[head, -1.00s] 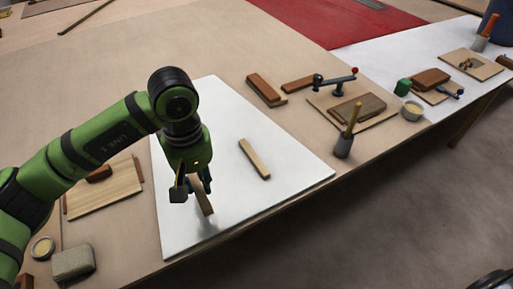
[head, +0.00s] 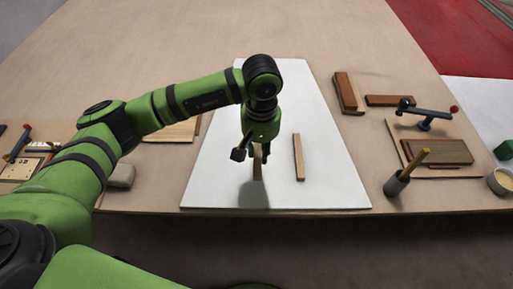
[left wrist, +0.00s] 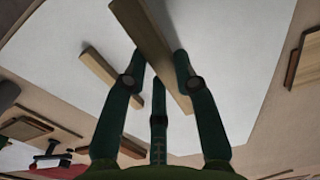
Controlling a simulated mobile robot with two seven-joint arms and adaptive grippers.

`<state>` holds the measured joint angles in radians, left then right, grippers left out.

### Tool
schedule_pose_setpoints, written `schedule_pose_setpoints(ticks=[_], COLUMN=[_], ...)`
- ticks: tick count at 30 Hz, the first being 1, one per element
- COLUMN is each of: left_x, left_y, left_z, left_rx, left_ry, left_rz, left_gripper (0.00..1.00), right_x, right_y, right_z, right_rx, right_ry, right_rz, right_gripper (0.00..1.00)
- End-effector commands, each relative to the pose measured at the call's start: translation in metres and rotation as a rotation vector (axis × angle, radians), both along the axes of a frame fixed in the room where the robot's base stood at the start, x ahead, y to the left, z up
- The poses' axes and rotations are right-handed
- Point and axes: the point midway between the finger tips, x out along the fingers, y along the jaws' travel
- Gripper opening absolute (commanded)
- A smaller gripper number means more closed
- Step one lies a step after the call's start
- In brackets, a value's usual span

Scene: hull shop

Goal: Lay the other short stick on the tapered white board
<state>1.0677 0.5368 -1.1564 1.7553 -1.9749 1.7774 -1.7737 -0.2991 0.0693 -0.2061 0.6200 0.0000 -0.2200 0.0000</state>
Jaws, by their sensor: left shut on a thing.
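The tapered white board (head: 335,188) lies on the bench, its wide end at the front edge. One short wooden stick (head: 299,157) lies on the board's right half; it also shows in the left wrist view (left wrist: 108,74). My left gripper (head: 255,152) is over the board, left of that stick. It is shut on the other short stick (head: 258,171), which also shows between the fingers in the left wrist view (left wrist: 150,42). A shadow falls on the board near the held stick; I cannot tell whether the stick touches the board. My right gripper is not in view.
Right of the board are two brown blocks (head: 347,92) (head: 389,100), a clamp (head: 427,114), a brown block on a wooden board (head: 440,150) and a brush in a grey pot (head: 397,183). A grey block (head: 122,175) sits to the left. The bench behind is clear.

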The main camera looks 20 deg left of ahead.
Motion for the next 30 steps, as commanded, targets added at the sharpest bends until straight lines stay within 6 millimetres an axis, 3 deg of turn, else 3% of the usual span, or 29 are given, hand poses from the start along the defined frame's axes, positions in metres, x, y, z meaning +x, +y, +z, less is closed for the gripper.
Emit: schedule_pose_setpoints(ticks=[3,9,19,30], left_x=[0.016,0.028,0.027,0.028], left_y=[0.016,0.027,0.027,0.027], left_z=[-0.012,-0.024,-0.061,-0.068], left_rx=[0.000,-0.001,-0.002,-0.001], left_ry=[0.002,0.000,0.004,-0.001], left_rz=[0.004,-0.001,-0.001,-0.002], left_gripper=[0.08,0.08,0.08,0.08], right_x=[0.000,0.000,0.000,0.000], right_y=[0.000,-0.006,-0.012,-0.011], right_z=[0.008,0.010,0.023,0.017], right_rx=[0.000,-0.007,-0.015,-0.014], right_ry=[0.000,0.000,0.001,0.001], right_rz=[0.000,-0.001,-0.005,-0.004], right_gripper=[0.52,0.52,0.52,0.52])
